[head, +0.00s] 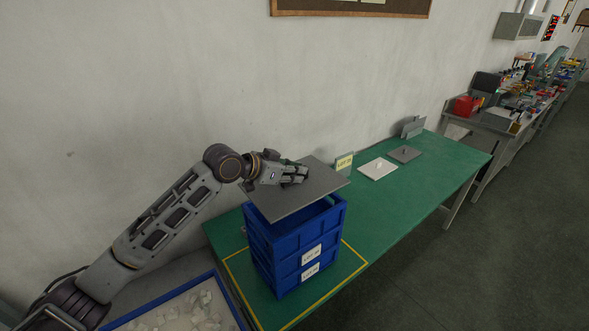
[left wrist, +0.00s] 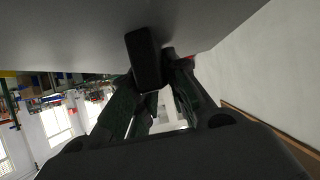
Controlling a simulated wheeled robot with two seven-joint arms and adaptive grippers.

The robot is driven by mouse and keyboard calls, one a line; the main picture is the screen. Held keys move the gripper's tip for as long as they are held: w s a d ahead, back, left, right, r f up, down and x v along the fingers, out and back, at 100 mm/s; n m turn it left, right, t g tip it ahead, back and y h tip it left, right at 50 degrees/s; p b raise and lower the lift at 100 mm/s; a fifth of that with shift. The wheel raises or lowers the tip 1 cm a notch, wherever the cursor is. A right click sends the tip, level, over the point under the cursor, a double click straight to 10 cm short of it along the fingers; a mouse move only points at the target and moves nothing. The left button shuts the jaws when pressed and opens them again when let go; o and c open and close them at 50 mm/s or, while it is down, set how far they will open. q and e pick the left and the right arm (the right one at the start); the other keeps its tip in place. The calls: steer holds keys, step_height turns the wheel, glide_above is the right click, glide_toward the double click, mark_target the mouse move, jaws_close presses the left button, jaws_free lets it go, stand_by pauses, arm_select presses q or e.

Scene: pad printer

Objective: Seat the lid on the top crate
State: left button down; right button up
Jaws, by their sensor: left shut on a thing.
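My left gripper (head: 296,175) is shut on the grey flat lid (head: 305,196) and holds it by its upper side. In the left wrist view the lid (left wrist: 80,35) fills the top, and the gripper fingers (left wrist: 155,75) close on a dark handle. The lid is above the top blue crate (head: 325,216), tilted and offset toward the back left, with part of the crate opening showing at the right. Whether the lid touches the crate rim is hard to tell. The top crate stands on a lower blue crate (head: 290,279). My right gripper is not in view.
The crates stand inside a yellow outline (head: 355,252) on a green table (head: 400,210). A yellow label sign (head: 344,162), a white plate (head: 378,169) and a grey plate (head: 405,154) lie behind. A blue-edged bin (head: 190,310) of pale pieces is at front left.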

mark_target(275, 191)
arm_select(q)
steer(key=shift+f+b, duration=0.75)
steer(key=shift+f, duration=1.65)
steer(key=shift+f, duration=1.3)
steer(key=c, duration=1.3)
jaws_free()
steer(key=shift+s+a, duration=0.1)
steer(key=shift+p+v, duration=1.15)
steer(key=shift+v, duration=1.25)
steer(key=shift+p+v, duration=0.35)
steer(key=shift+v, duration=0.65)
steer(key=shift+s+a+r, duration=0.1)
steer(key=shift+a+r, duration=0.05)
steer(key=shift+a, duration=0.05)
